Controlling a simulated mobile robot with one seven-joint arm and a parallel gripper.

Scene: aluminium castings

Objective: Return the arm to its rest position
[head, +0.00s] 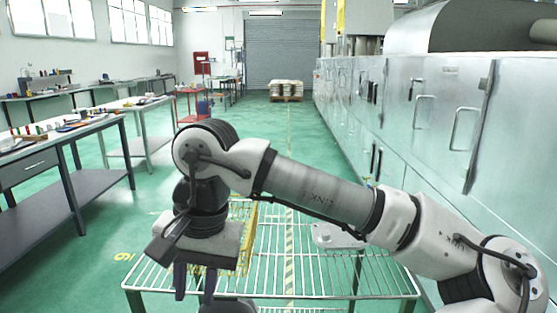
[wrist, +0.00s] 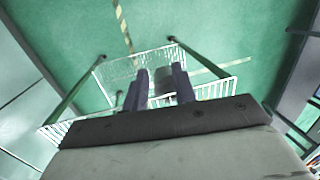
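My arm reaches in from the lower right of the head view, bends at the elbow and hangs down at the left. My gripper (head: 195,292) points down over the left part of a wire-shelf table (head: 300,281). In the wrist view my gripper (wrist: 161,78) shows two dark fingers standing apart, so it is open. The wire table also shows below in the wrist view (wrist: 140,62).
A yellow wire basket (head: 241,238) stands on the table behind my gripper. A grey casting (head: 337,236) lies on the wires, beyond my forearm. Metal cabinets (head: 420,110) line the right side; workbenches (head: 60,140) stand at the left. Green floor (head: 255,125) is clear down the middle.

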